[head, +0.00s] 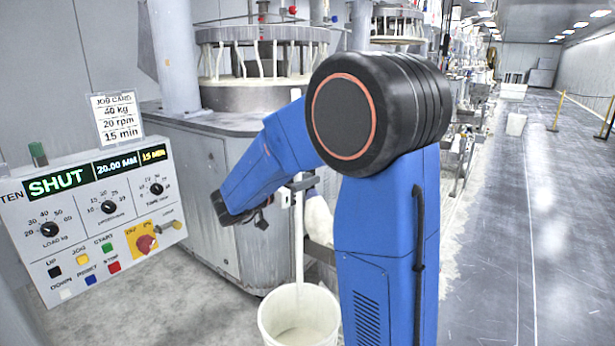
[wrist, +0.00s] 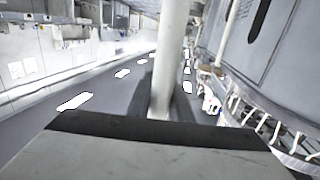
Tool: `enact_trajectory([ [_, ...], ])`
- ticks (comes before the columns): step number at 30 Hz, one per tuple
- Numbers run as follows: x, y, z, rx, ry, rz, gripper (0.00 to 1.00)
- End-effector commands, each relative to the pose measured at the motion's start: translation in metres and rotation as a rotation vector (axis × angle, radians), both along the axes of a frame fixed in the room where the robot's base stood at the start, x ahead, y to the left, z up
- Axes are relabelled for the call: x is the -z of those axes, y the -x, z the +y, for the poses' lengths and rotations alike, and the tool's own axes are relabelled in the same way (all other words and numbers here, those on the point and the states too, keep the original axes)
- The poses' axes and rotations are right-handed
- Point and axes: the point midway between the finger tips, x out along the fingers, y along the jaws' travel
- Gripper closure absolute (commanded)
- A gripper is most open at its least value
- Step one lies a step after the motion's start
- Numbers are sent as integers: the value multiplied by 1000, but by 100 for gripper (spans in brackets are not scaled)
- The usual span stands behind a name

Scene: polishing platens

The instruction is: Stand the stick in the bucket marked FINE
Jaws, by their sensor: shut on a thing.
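A long pale stick (head: 299,235) stands nearly upright in the head view, partly hidden behind my blue arm. In the wrist view the stick (wrist: 170,50) runs between the jaws of my gripper (wrist: 163,112), which is shut on it. No marking on the bucket is readable.
A control panel (head: 85,235) reading SHUT and a job card (head: 117,118) are at the left. A polishing machine (head: 205,165) stands behind the stick. Another pale bucket (head: 516,125) is far off on the right.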

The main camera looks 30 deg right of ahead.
Motion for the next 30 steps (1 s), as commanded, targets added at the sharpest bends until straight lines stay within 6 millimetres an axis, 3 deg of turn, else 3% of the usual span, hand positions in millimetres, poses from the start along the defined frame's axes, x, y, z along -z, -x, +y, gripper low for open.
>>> enact_trajectory([
  [30,66,0,0,0,0,2,100],
])
